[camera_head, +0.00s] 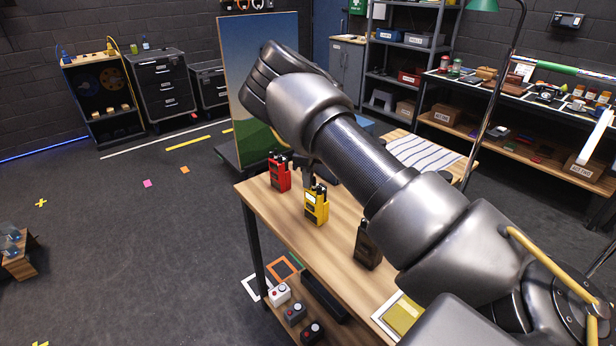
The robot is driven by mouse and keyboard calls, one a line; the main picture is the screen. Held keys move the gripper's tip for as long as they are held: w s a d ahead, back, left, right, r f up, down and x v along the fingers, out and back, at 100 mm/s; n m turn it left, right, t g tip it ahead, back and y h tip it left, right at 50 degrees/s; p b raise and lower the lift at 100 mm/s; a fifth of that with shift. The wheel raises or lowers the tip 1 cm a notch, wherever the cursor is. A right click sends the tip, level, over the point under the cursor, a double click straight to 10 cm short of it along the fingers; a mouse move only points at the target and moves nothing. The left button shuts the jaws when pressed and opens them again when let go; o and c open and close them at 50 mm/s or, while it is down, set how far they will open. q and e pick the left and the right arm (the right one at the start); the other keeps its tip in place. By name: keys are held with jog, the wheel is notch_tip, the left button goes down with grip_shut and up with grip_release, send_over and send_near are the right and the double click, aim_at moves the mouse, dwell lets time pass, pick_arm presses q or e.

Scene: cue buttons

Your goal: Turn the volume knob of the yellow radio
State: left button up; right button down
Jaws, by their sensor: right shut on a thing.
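The yellow radio (316,206) stands upright on the wooden table (290,232), between a red radio (279,174) and a dark radio (367,246). My right arm comes in from the lower right, reaches over the table and bends down at its far end. My right gripper (317,182) is small and dark, at the top of the yellow radio, partly hidden behind my forearm. It is shut on the volume knob there; the knob itself is too small and covered to make out. My left gripper is not in view.
A large picture panel (262,60) stands behind the table. A striped cloth (425,152) lies at the table's far right, and a yellow pad (402,316) at the near end. Several button boxes (280,294) sit below the table's left edge. The floor to the left is mostly clear.

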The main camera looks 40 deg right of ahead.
jog(key=c, duration=1.4)
grip_release()
notch_tip(320, 180, up, 11)
jog(key=b, duration=0.2)
jog(key=shift+s+f, duration=0.1)
